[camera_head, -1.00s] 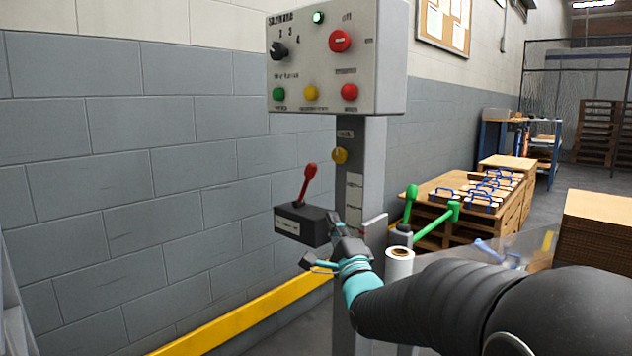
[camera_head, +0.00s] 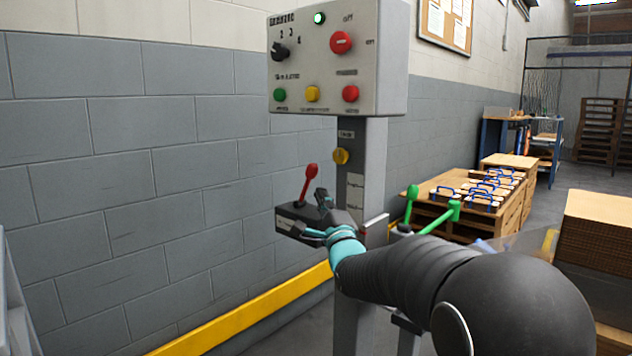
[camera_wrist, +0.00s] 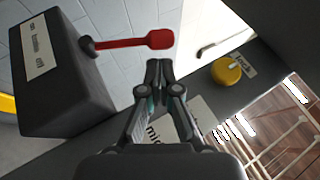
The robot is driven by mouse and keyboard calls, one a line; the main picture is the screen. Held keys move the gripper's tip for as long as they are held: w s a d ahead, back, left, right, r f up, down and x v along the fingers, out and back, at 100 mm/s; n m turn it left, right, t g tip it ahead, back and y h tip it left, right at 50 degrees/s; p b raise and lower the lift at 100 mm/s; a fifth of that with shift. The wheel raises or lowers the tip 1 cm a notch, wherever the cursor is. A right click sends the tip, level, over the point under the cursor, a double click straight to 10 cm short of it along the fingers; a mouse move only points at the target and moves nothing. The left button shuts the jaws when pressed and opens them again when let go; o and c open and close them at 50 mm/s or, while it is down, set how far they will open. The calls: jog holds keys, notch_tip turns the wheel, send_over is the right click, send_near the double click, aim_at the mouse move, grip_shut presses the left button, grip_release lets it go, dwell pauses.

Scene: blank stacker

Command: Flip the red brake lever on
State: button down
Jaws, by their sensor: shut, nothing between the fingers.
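The red brake lever (camera_head: 309,182) stands up from a dark box (camera_head: 290,219) on the post, leaning slightly right at its top. In the wrist view the lever (camera_wrist: 135,42) points right from the box (camera_wrist: 62,75), which bears a white label. My gripper (camera_head: 322,212) is beside the box, just right of and below the lever knob, and hides part of the box. In the wrist view my gripper (camera_wrist: 159,68) is shut and empty. Its tips are just below the lever's knob in the picture, with a small gap apparent.
A control panel (camera_head: 335,58) with buttons and a lit green lamp tops the post (camera_head: 374,160). A yellow knob (camera_head: 341,156) sits on the post above the box. Green levers (camera_head: 436,217) stand to the right. A yellow rail (camera_head: 245,317) runs along the wall.

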aim_at(313, 174)
jog(key=x, duration=0.6)
jog(key=shift+p, duration=0.3)
